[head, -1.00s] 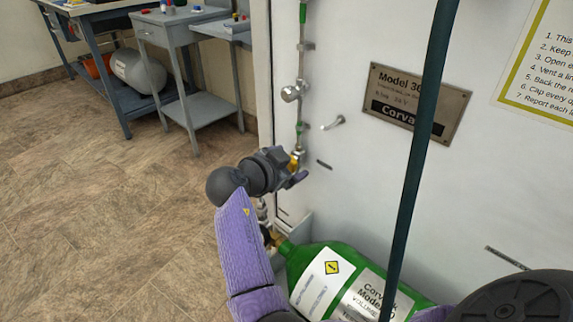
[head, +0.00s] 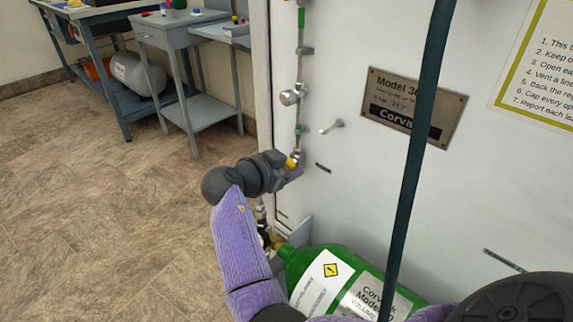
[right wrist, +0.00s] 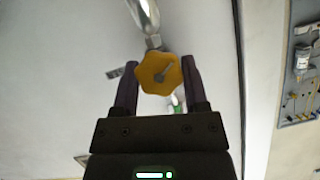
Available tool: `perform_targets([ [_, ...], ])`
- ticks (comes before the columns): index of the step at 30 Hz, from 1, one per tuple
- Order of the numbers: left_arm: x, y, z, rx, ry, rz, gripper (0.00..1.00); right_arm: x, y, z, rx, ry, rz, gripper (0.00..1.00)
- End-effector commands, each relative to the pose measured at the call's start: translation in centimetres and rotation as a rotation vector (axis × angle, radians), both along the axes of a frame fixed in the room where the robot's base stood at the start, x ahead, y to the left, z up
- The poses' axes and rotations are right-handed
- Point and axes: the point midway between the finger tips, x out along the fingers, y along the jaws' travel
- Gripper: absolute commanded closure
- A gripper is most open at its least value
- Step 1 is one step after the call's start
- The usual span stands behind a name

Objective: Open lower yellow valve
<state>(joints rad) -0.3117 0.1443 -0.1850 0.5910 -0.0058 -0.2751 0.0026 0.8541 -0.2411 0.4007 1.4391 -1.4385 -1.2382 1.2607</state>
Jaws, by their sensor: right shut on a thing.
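The lower yellow valve (head: 291,163) is a small knob on the vertical pipe of the white panel. In the right wrist view the yellow knob (right wrist: 157,73) has a lobed rim and a grey pointer mark slanting to the upper right. My right gripper (head: 293,171) is at the valve, with one finger on each side of the knob, and is shut on it. The fingers partly hide the knob in the head view. In the right wrist view the gripper (right wrist: 162,84) points straight at the knob's face. My left gripper is out of view.
A green cylinder (head: 340,262) lies below the valve. A silver fitting (head: 291,97) sits higher on the pipe, and a small lever (head: 331,127) sticks out to its right. A dark vertical bar (head: 414,160) crosses the view. The floor at left is clear.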

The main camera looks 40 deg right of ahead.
Motion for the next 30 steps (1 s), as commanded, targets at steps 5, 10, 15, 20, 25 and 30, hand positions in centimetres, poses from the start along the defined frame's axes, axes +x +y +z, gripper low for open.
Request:
perform_targets([
  [5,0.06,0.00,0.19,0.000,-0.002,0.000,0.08,0.10,-0.04,0.14,-0.012,0.133,0.000,1.00],
  [10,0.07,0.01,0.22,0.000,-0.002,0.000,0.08,0.14,-0.05,0.09,-0.021,0.254,-0.001,1.00],
  [15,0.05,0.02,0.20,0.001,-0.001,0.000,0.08,0.19,-0.01,0.06,-0.030,0.355,0.000,1.00],
  [20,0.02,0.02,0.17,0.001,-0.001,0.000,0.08,0.21,-0.05,0.06,-0.035,0.419,-0.001,1.00],
  [25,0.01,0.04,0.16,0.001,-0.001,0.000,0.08,0.22,-0.03,0.05,-0.038,0.457,-0.001,1.00],
  [30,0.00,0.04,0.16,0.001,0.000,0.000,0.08,0.23,-0.01,0.06,-0.039,0.469,0.000,1.00],
])
